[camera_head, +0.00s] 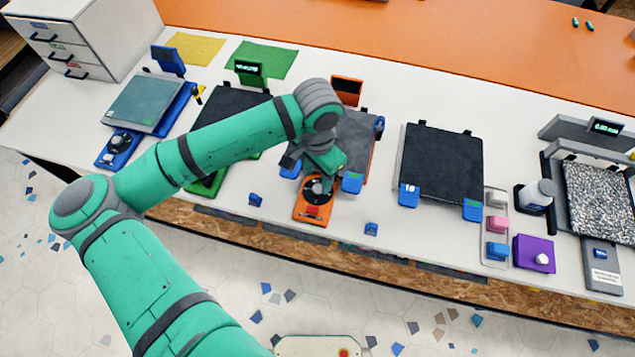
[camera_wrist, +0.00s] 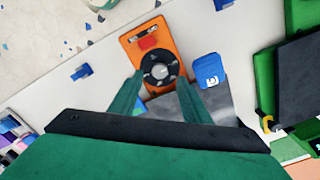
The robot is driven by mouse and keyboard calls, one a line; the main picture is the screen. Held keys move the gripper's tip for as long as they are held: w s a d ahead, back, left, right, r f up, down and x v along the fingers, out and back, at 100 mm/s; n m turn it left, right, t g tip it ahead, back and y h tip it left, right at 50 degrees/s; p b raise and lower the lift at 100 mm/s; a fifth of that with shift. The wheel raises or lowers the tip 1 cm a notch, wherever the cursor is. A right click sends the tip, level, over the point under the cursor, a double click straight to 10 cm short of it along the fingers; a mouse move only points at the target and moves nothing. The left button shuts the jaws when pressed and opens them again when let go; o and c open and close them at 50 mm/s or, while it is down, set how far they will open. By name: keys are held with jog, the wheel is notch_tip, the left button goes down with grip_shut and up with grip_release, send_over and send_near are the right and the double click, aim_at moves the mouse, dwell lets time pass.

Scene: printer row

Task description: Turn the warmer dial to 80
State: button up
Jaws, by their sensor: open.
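A round black dial (camera_wrist: 158,68) with a pale centre knob and small white marks around it sits on an orange panel (camera_wrist: 135,42) at the front of the orange machine. In the head view the dial (camera_head: 317,190) is partly covered by my gripper (camera_head: 321,183), which points down over it. In the wrist view my gripper (camera_wrist: 160,82) is open, its two green fingers on either side of the dial, with nothing held. I cannot tell whether the fingers touch the knob. The dial's numbers are too small to read. A red part (camera_wrist: 148,42) lies beside the dial.
Similar machines stand along the white counter, including a blue one (camera_head: 142,103) with its own dial (camera_head: 122,142) at left. Blue clips (camera_head: 352,183) flank the orange machine's plate. A purple box (camera_head: 533,254) with a white knob is at right. Small blue pieces (camera_head: 371,229) lie nearby.

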aim_at(317, 189)
jog(key=shift+f, duration=2.35)
jog(key=c, duration=1)
